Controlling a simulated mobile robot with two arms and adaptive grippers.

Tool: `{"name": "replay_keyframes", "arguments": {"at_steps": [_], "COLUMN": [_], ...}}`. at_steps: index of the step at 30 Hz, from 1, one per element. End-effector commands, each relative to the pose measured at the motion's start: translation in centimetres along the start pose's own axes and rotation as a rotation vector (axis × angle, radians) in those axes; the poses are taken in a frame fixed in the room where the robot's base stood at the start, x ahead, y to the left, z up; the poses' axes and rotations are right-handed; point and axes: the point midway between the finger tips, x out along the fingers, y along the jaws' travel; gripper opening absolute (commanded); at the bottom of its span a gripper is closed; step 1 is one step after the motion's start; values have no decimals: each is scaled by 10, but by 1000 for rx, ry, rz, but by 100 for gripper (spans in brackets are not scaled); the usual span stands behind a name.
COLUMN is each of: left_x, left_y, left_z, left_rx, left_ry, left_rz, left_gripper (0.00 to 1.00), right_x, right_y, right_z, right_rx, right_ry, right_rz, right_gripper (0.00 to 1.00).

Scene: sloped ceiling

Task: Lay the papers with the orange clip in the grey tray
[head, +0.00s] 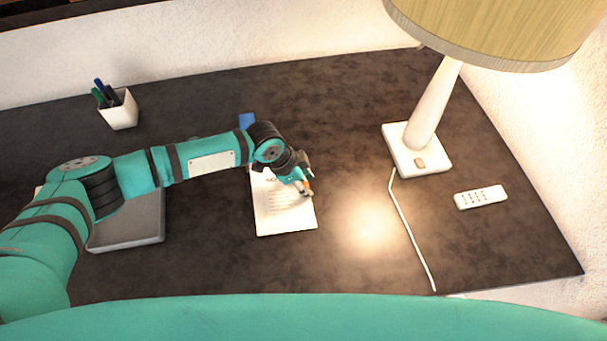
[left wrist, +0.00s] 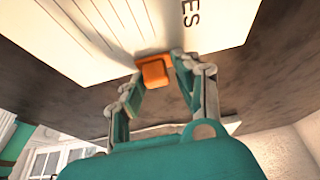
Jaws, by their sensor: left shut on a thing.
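The white papers (head: 283,217) with printed lines are in the middle of the desk in the head view. The orange clip (left wrist: 153,73) sits at their edge, and the papers (left wrist: 105,38) fill the top of the left wrist view. My left gripper (head: 306,189) is shut on the papers at the clip, with one finger on each side of it. I cannot tell whether the papers touch the desk. The grey tray (head: 130,232) lies at the left, partly hidden under my left arm. My right gripper is not in view.
A blue item (head: 247,121) lies behind my left wrist, partly hidden. A white pen cup (head: 119,112) stands at the back left. A lamp (head: 416,150) with a cord (head: 407,225) and a white remote (head: 480,197) are at the right. The desk between tray and papers is clear.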

Motion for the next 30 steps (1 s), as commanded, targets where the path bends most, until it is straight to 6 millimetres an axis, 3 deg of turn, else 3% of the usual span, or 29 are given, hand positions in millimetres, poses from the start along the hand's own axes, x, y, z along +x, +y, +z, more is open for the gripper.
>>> {"name": "replay_keyframes", "arguments": {"at_steps": [21,30], "left_x": [-2,0], "left_y": [37,42], "left_z": [-1,-1], "left_rx": [-1,0], "left_ry": [1,2], "left_rz": [2,0], "left_gripper": [0,0], "right_x": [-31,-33], "right_y": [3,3], "right_z": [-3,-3], "right_rx": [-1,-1], "right_ry": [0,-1], "right_rz": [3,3], "right_gripper": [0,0]}}
